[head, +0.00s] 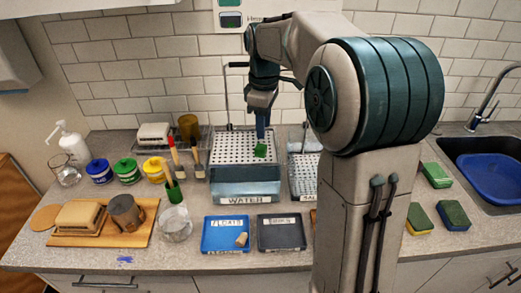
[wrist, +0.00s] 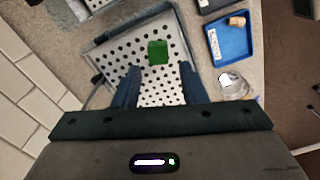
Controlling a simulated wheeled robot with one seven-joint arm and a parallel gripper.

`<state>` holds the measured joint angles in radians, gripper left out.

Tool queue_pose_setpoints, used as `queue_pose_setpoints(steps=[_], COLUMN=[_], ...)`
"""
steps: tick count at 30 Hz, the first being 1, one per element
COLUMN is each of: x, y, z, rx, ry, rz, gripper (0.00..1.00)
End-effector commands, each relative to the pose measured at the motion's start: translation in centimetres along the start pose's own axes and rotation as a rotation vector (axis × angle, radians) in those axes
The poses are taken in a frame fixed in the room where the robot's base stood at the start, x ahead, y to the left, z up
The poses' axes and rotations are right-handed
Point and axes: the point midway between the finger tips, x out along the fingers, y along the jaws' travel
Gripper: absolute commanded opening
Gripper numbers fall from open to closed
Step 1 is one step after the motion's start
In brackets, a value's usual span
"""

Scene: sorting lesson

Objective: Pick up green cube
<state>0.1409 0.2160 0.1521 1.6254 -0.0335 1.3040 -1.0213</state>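The green cube (head: 261,151) sits on the white perforated rack (head: 225,148) over the clear tank labelled WATER (head: 245,189). In the wrist view the green cube (wrist: 157,52) rests on the dotted white surface (wrist: 118,58). My gripper (head: 262,135) points down just above and behind the cube in the head view. In the wrist view my gripper (wrist: 158,70) is open, with one dark finger on each side. The cube lies just past the fingertips, roughly in line with the gap, and nothing is between the fingers. Whether a finger touches the cube is unclear.
A blue tray labelled FLOATS (head: 223,248) holds a cork (head: 241,239). A dark tray (head: 281,245) stands beside it. Brushes (head: 176,157) and a glass jar (head: 174,226) stand left of the tank. A second rack (head: 304,177) is partly hidden by my arm.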

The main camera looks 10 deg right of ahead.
Motion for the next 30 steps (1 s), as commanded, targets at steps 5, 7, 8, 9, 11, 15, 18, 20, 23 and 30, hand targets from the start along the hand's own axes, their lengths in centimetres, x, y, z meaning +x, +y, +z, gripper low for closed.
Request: queue_pose_setpoints(steps=[5, 7, 8, 9, 11, 15, 18, 20, 23, 30], x=[2.4, 2.7, 2.9, 3.1, 3.7, 5.8, 7.2, 7.7, 8.0, 8.0], y=[0.0, 0.0, 0.0, 0.0, 0.1, 0.3, 0.3, 0.3, 0.3, 0.4], z=[0.0, 0.0, 0.0, 0.0, -0.1, -0.3, -0.3, -0.3, -0.3, -0.3], rx=[0.001, 0.001, 0.001, 0.001, 0.001, 0.002, 0.003, 0.003, 0.003, 0.003], ry=[-0.001, 0.0, 0.0, 0.0, -0.001, -0.001, -0.001, 0.0, 0.0, 0.0], rz=[-0.001, 0.0, 0.0, 0.0, -0.002, -0.004, -0.002, 0.001, 0.002, 0.002], gripper=[0.38, 0.38, 0.38, 0.38, 0.38, 0.38, 0.38, 0.38, 0.38, 0.19])
